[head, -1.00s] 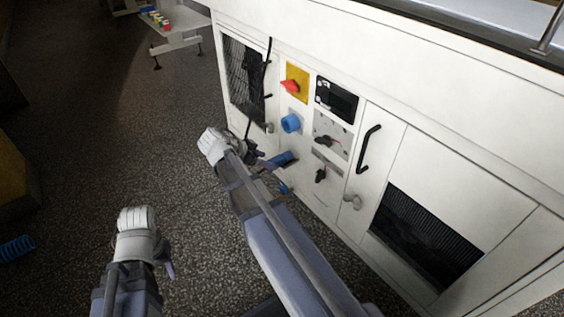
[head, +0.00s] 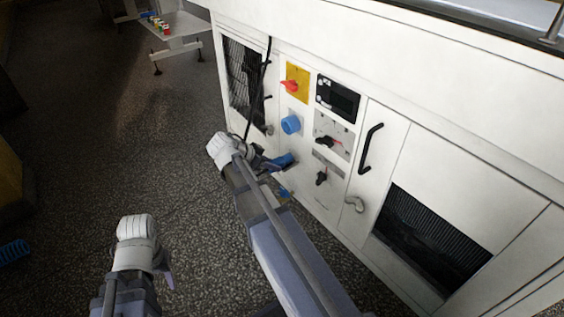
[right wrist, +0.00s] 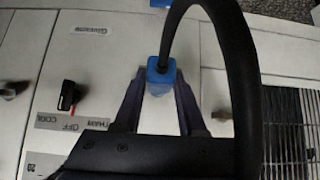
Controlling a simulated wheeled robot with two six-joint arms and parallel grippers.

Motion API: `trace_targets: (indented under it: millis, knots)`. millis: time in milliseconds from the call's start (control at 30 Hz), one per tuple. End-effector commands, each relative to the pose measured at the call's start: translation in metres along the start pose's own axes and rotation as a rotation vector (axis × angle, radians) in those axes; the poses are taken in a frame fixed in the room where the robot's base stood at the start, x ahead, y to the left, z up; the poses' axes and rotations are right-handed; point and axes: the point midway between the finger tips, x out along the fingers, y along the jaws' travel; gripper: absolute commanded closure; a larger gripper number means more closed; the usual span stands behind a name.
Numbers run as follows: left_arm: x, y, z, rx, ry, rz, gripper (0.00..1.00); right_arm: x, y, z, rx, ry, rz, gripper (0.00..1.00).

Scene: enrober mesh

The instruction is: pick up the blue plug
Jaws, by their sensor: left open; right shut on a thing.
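The blue plug (head: 284,160) is in front of the white machine's panel, below the blue round socket (head: 291,124) and apart from it. My right gripper (head: 270,164) is shut on the plug. In the right wrist view the plug (right wrist: 160,76) sits between the two fingers, with a thick black cable rising from it and looping to the right. My left gripper (head: 165,267) is open and empty over the floor at lower left; its fingers are only partly visible.
The panel has a red switch on a yellow plate (head: 293,85), black knobs (head: 325,142) and a black door handle (head: 370,148). A small blue piece (head: 284,192) shows beneath my right gripper. A table with small coloured items (head: 180,38) stands far back.

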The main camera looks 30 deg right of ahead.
Motion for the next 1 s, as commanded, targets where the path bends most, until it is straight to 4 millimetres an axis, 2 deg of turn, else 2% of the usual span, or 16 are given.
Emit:
trace_targets:
  millis: [33,167,200,767,1000]
  knots:
    - [0.0000,0.0000,0.0000,0.000,0.000,0.000,0.50,0.0000,0.0000,0.0001,0.000,0.000,0.000,0.85]
    - [0.0000,0.0000,0.0000,0.000,0.000,0.000,0.50,0.0000,0.0000,0.0001,0.000,0.000,0.000,0.99]
    - [0.0000,0.0000,0.0000,0.000,0.000,0.000,0.50,0.0000,0.0000,0.0001,0.000,0.000,0.000,1.00]
    - [-0.0001,0.0000,0.0000,0.000,0.000,0.000,0.50,-0.0002,0.0000,-0.0003,0.000,0.001,0.000,1.00]
    - [-0.0093,-0.0009,0.0006,0.000,0.000,0.000,0.50,-0.0091,0.0000,-0.0045,-0.001,0.001,-0.001,1.00]
